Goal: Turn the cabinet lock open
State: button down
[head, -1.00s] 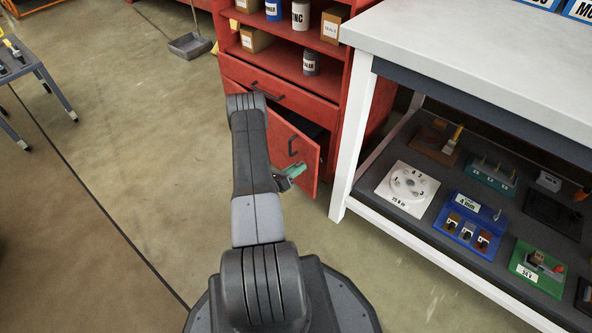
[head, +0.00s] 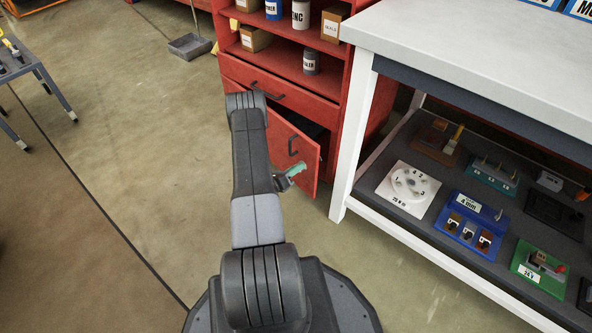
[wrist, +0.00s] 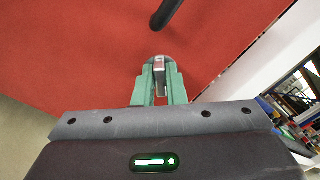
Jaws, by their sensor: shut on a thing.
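The red cabinet door (head: 304,165) stands ajar, with a dark gap along its top edge. In the wrist view, the lock (wrist: 160,59) shows as a grey round piece with a silver key or turn-piece (wrist: 160,69) sticking out of the red door face. My gripper (head: 296,169) is at the lower part of the door in the head view. In the wrist view, its two green fingers (wrist: 160,88) are closed around the silver piece, one on each side. The fingers partly hide the lower part of the lock.
A black door handle (head: 292,146) sits just above the lock. A closed drawer (head: 280,98) is above the door. To the right stands a white-legged workbench (head: 353,140) with several fixtures on its lower shelf.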

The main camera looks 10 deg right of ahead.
jog(key=n+b, duration=0.1)
jog(key=n, duration=0.2)
jog(key=n+b, duration=0.1)
jog(key=n, duration=0.2)
jog(key=n+b, duration=0.1)
jog(key=n, duration=0.2)
jog(key=shift+w+f+n, duration=0.1)
jog(key=shift+f+n, duration=0.15)
jog(key=shift+n, duration=0.15)
dwell(0.4)
jog(key=c, duration=1.5)
grip_release()
jog(key=shift+a, duration=0.1)
jog(key=shift+p+v, duration=1.85)
jog(key=shift+v, duration=5.05)
